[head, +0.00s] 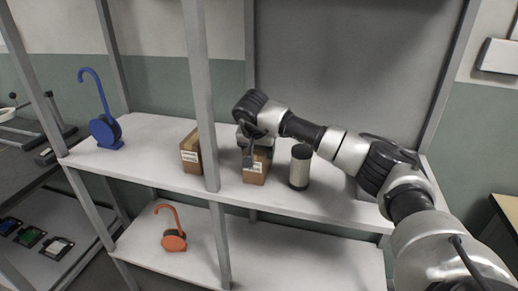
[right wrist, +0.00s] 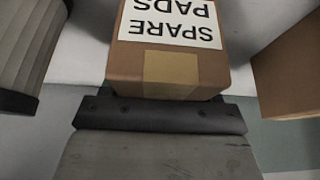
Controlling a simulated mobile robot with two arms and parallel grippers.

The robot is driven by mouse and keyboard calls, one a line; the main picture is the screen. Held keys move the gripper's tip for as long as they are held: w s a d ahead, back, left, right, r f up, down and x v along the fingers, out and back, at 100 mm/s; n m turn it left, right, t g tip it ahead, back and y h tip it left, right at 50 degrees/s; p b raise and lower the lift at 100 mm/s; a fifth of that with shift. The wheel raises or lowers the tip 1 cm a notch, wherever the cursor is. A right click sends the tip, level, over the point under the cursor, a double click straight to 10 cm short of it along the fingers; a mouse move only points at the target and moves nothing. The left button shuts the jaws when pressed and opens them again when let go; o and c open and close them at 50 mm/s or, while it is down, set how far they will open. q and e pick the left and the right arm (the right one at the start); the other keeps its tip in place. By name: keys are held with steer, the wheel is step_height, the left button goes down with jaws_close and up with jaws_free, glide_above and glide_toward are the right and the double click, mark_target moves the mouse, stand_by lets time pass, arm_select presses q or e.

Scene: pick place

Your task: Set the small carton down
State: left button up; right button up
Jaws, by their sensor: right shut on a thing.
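The small carton (head: 256,171) is a brown box with a white label, on the upper white shelf in the head view, right of a grey post. In the right wrist view the carton (right wrist: 165,70) fills the middle, its label reading "SPARE PADS" upside down. My right gripper (head: 250,152) reaches in from the right and is shut on the carton from above. Whether the carton's underside touches the shelf is hard to tell. A gripper part (right wrist: 160,115) lies across the carton's near side in the right wrist view. My left gripper is not in view.
Another brown carton (head: 190,152) stands left of the post (head: 203,100). A ribbed cylinder with dark ends (head: 300,167) stands close on the right. A blue hooked object (head: 104,125) stands far left; an orange one (head: 173,238) is on the lower shelf.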

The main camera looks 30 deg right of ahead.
steer(key=o, duration=1)
steer(key=shift+o, duration=0.2)
steer(key=b+v, duration=0.1)
steer(key=v, duration=1.1)
steer(key=shift+r, duration=0.1)
